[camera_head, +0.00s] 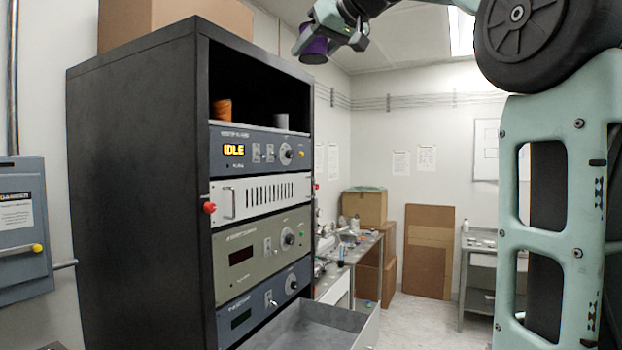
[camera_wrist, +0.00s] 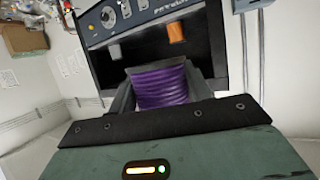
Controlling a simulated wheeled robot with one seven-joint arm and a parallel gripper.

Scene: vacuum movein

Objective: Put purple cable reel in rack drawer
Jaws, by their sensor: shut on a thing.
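The purple cable reel (camera_head: 314,49) is held by my gripper (camera_head: 316,36), high in the air to the right of the rack's top. In the wrist view the ribbed purple reel (camera_wrist: 161,86) sits between the two fingers of my gripper (camera_wrist: 161,88). The black rack (camera_head: 135,190) stands at the left with several instrument panels. Its drawer (camera_head: 325,327) at the bottom is pulled out, and the part of its inside in view looks empty. My gripper is well above the drawer.
An orange spool (camera_head: 222,110) and a grey one (camera_head: 282,121) stand on the rack's upper shelf. A cardboard box (camera_head: 175,16) is on top of the rack. A cluttered workbench (camera_head: 355,250) stands behind the drawer. Free air lies right of the rack.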

